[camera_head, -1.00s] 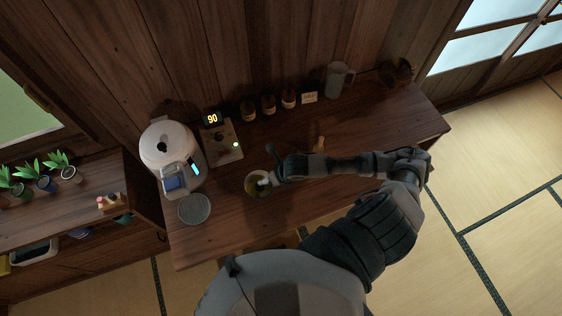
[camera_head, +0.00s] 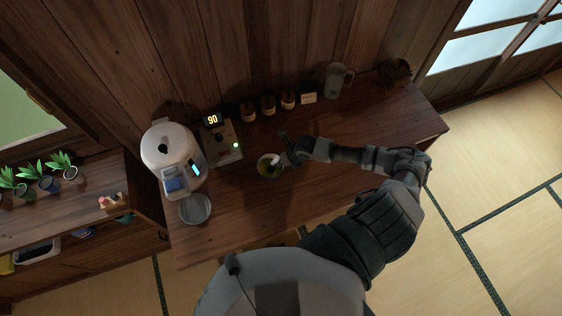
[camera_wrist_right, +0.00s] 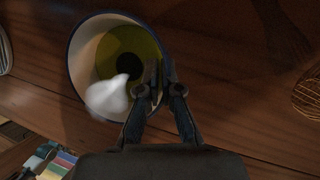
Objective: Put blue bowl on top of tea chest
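A bowl (camera_head: 266,172) with a pale wall, a bluish rim and a yellow-green inside is at the middle of the wooden counter in the head view. It fills the upper left of the right wrist view (camera_wrist_right: 82,60), with a blurred white shape (camera_wrist_right: 108,97) over it. My right gripper (camera_head: 286,158) is at the bowl's right rim. Its fingers (camera_wrist_right: 154,88) are close together and appear to pinch the rim. I cannot tell whether the bowl is clear of the counter. Nothing is clearly recognisable as a tea chest. My left gripper is out of view.
A white dispenser (camera_head: 168,150), a round grey dish (camera_head: 195,208) and a "90" display (camera_head: 212,119) stand left of the bowl. Dark jars (camera_head: 268,105) and a pitcher (camera_head: 338,80) line the back. The counter's right part (camera_head: 400,125) is clear. A lower shelf with plants (camera_head: 40,183) is at left.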

